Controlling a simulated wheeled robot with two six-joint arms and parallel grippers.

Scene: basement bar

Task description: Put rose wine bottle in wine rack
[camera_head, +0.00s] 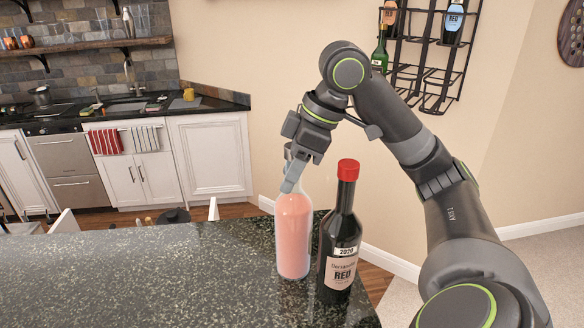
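The rose wine bottle (293,235), with pink wine and a clear neck, stands upright on the dark speckled counter (150,275). My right gripper (291,180) reaches down from above and is at the bottle's neck. One finger shows across the neck; the other is hidden, so I cannot tell whether it grips the glass. The black wire wine rack (436,74) hangs on the beige wall at the upper right. Bottles sit in its upper part, including a green one (380,50), and its lower slots look empty. My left gripper is out of view.
A dark red wine bottle (340,235) with a red cap stands close to the right of the rose bottle, near the counter's right edge. The counter to the left is clear. White cabinets (209,155) and a sink stand farther back.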

